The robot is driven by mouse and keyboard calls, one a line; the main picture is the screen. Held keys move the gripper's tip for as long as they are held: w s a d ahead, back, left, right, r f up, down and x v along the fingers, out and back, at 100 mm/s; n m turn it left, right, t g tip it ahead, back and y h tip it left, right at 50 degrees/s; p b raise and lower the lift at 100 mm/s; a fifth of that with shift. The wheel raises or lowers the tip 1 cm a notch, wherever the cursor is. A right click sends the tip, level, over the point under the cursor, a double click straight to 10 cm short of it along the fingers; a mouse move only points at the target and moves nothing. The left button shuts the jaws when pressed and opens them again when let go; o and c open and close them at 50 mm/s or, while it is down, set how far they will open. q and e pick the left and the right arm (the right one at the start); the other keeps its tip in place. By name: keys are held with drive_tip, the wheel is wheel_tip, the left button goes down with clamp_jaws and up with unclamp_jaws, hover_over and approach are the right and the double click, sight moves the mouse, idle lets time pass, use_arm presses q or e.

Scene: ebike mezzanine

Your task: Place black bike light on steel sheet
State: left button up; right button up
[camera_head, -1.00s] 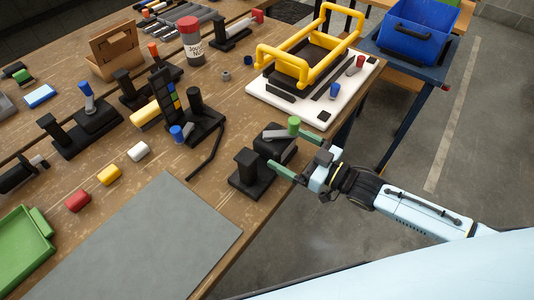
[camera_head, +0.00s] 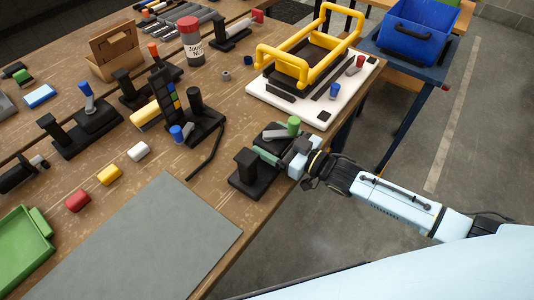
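The steel sheet (camera_head: 150,240) is a flat grey plate lying on the wooden table at the lower middle, with its top bare. A low black block (camera_head: 270,131) near the table's right edge looks like the black bike light, but I cannot be sure. My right gripper (camera_head: 273,150) is at this block, coming in from the right. One green finger shows along its near side. The other finger is mostly hidden, so I cannot tell whether the grip is closed. My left gripper is not in view.
A black stand (camera_head: 251,175) is close beside the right gripper. A green cylinder (camera_head: 293,126) is just behind it. A white board (camera_head: 275,97) with a yellow frame (camera_head: 262,57) lies further back. Red (camera_head: 78,201), yellow (camera_head: 109,175) and white (camera_head: 138,151) cylinders lie by the sheet.

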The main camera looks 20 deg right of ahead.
sight(268, 146)
drive_tip(key=c, duration=0.7)
drive_tip(key=shift+o, duration=0.2)
wheel_tip(268, 146, up, 10)
drive_tip(key=shift+f+p, duration=0.1)
drive_tip(key=shift+p, duration=0.65)
drive_tip(key=shift+s+a+r, duration=0.15)
drive_tip(key=shift+a+r, duration=0.1)
drive_tip(key=shift+a, duration=0.05)
drive_tip(key=shift+s+a+r+m+t+h+b, duration=0.2)
drive_tip(key=shift+s+a+t+h, duration=0.05)
drive_tip(key=shift+a, duration=0.25)
drive_tip(key=shift+s+a+r+m+t+h+b, duration=0.15)
drive_tip(key=shift+s+a+m+t+h, duration=0.1)
drive_tip(key=shift+a, duration=0.25)
drive_tip(key=m+h, duration=0.1)
drive_tip(key=s+r+m+t+h+b, duration=0.1)
drive_tip(key=shift+s+d+h, duration=0.1)
drive_tip(key=shift+d+h, duration=0.05)
drive_tip(key=shift+h, duration=0.25)
drive_tip(key=s+d+m+t+h, duration=0.2)
drive_tip(key=s+d+m+h, duration=0.1)
drive_tip(key=d+m+h, duration=0.2)
drive_tip(key=d+h+b, duration=0.1)
drive_tip(key=d+h, duration=0.1)
drive_tip(key=d, duration=0.1)
drive_tip(key=shift+d+f+h, duration=0.25)
drive_tip(key=shift+f+h, duration=0.15)
drive_tip(key=shift+w, duration=0.1)
